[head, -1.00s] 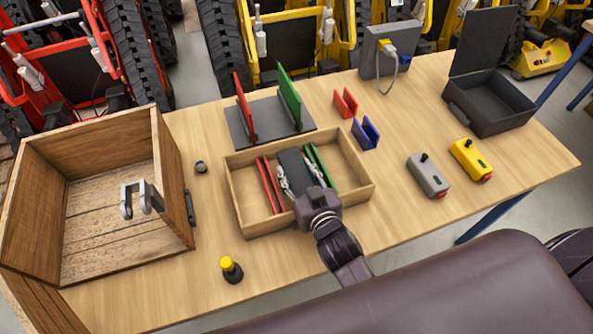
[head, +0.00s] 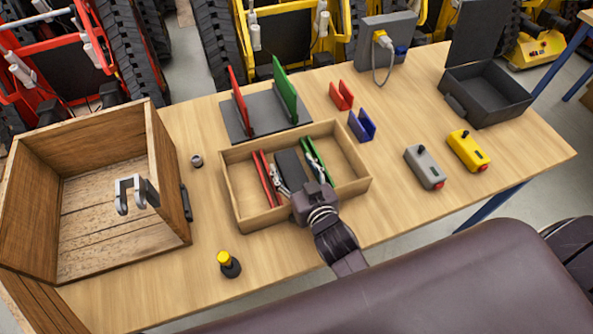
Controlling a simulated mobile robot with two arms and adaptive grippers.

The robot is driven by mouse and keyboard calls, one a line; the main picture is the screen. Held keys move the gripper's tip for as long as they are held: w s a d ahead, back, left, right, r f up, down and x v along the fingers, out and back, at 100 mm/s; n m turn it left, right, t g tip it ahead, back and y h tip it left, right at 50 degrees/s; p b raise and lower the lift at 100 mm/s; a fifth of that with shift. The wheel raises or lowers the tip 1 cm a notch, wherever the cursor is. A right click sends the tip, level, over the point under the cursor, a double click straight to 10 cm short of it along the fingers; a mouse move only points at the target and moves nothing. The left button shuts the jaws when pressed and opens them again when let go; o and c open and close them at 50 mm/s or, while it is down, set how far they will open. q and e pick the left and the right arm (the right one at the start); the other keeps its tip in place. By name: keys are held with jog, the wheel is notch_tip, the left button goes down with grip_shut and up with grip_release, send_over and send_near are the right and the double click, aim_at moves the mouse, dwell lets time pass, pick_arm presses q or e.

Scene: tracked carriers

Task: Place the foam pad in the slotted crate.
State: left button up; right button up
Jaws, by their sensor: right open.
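The slotted crate (head: 236,202) is a shallow wooden box at mid-table with red dividers (head: 265,178) and green dividers (head: 315,160) inside. A dark grey block, which looks like the foam pad (head: 288,163), sits in the crate between the red and green dividers. My right gripper (head: 297,181) reaches in from the front, open, with one finger on each side of the pad's near part. Its palm hides the pad's near end, and I cannot tell whether the fingers touch the pad.
A big open wooden box (head: 170,190) with a grey fork-shaped part (head: 135,190) stands at left. A dark rack (head: 262,120) with red and green plates is behind the crate. A black-and-yellow knob (head: 229,264) stands in front. Grey and yellow controllers and an open black case are at right.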

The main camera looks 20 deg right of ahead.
jog(key=v, duration=0.8)
jog(key=r+v, duration=0.1)
jog(key=v, duration=0.3)
jog(key=shift+r+b, duration=0.1)
jog(key=shift+b, duration=0.3)
